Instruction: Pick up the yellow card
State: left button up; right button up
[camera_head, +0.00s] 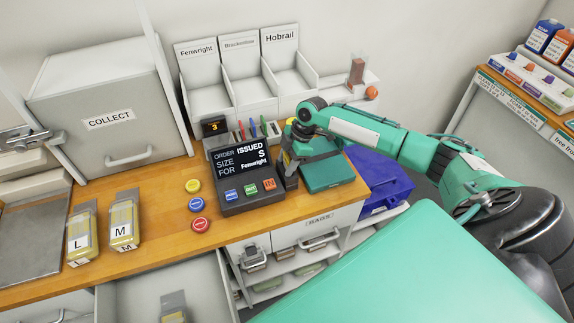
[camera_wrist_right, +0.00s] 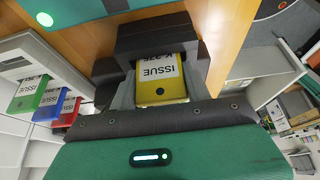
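The yellow card (camera_wrist_right: 160,78), printed "ISSUE", is between the fingers of my right gripper (camera_wrist_right: 160,85) in the right wrist view. The fingers flank its two side edges and appear to touch them. A dark block is just beyond the card; I cannot tell whether the card's far end sits in it. In the head view my right gripper (camera_head: 290,172) points down at the right side of the dark order terminal (camera_head: 243,177), low over the counter.
Red, blue and green cards (camera_wrist_right: 25,97) stand in a rack left in the wrist view. Red, yellow and blue discs (camera_head: 196,204) and bags marked L and M (camera_head: 125,222) lie on the wooden counter (camera_head: 165,245). A blue crate (camera_head: 385,180) is at the right. Drawers stand open below.

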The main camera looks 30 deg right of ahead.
jog(key=c, duration=0.4)
jog(key=shift+o, duration=0.2)
jog(key=shift+r, duration=0.15)
